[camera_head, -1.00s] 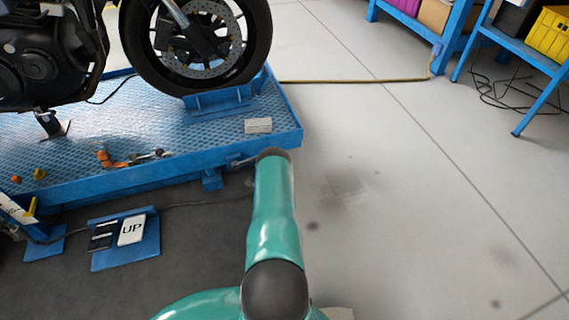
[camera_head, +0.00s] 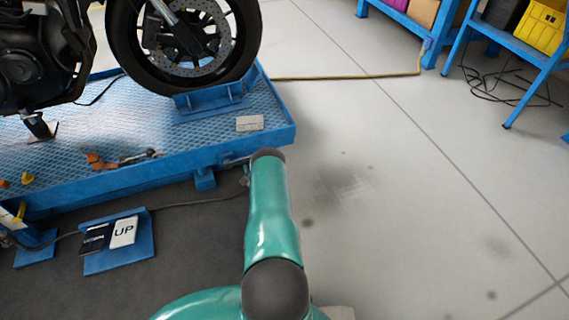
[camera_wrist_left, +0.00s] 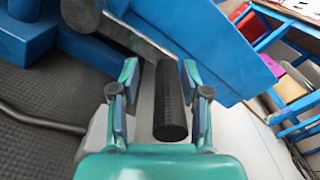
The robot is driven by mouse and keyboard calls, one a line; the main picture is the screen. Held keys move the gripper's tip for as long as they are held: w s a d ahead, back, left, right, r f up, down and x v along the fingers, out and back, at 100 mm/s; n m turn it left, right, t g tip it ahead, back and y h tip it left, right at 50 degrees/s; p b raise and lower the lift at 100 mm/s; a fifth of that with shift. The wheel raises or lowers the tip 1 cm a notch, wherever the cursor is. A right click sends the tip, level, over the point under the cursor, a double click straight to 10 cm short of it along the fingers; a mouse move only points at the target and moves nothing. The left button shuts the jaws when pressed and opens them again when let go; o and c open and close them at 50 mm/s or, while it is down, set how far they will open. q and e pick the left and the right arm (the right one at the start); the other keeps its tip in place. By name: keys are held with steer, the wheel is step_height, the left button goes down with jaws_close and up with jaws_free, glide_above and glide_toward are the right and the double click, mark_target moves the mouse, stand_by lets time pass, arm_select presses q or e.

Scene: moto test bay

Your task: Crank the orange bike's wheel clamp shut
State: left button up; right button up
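My left gripper (camera_wrist_left: 160,68) is open in the left wrist view. Its fingers stand on either side of a black ribbed handle grip (camera_wrist_left: 170,112), with gaps to it. A grey crank bar (camera_wrist_left: 138,36) runs at the top beside blue metal. In the head view the front wheel of a dark motorbike (camera_head: 35,60) stands in a blue wheel clamp (camera_head: 210,98) on the lift; no orange shows on the bike. A teal arm of mine covers the crank area, so the left gripper is hidden there. My right gripper is in neither view.
The blue lift platform (camera_head: 200,150) ends near my arm. Small tools (camera_head: 122,159) and a light block (camera_head: 249,123) lie on it. A pedal plate marked UP (camera_head: 120,252) and a cable are on the dark mat. Clear floor lies right, blue shelving (camera_head: 433,52) behind.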

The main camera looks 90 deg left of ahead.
arm_select(q)
steer(key=shift+w, duration=0.15)
steer(key=shift+w+d+f, duration=0.1)
steer(key=shift+w+d, duration=0.1)
steer(key=shift+d, duration=0.15)
steer(key=v, duration=1.1)
steer(key=shift+d, duration=0.15)
steer(key=shift+s, duration=0.1)
